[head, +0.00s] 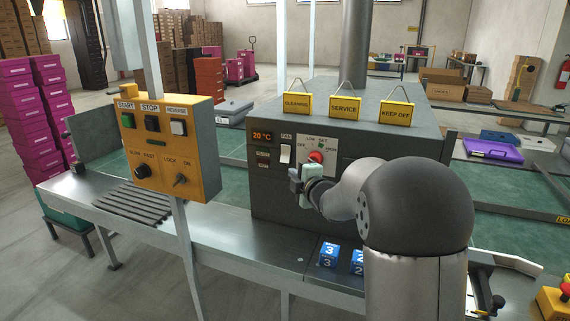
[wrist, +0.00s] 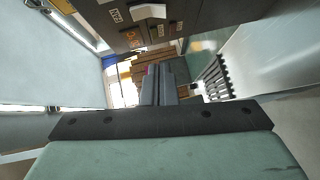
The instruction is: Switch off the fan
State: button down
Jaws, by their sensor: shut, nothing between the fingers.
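The fan switch (head: 285,154) is a white rocker on the front of the dark grey machine, under a small label that seems to read FAN. An OFF label sits to its right. It also shows at the top of the wrist view (wrist: 149,11). My gripper (head: 294,176) is just below the switch in the head view, in front of the panel and seemingly apart from it. In the wrist view its fingers (wrist: 158,88) are together and empty, pointing past the panel face. Which way the rocker is tipped is hard to tell.
Beside the switch are a 20 °C display (head: 262,136) and a red knob (head: 316,157) on a light plate. A yellow control box (head: 172,150) stands on a post to the left. Numbered blue blocks (head: 329,255) lie below on the metal ledge.

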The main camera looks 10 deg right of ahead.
jog(key=p, duration=0.3)
send_near(280, 158)
jog(key=w+a, duration=0.2)
jog(key=a, duration=0.1)
jog(key=w, duration=0.1)
jog(key=w+d, duration=0.1)
jog(key=w+p, duration=0.1)
jog(key=shift+w+d+f, duration=0.25)
jog(key=shift+w+d, duration=0.05)
jog(key=shift+d, duration=0.05)
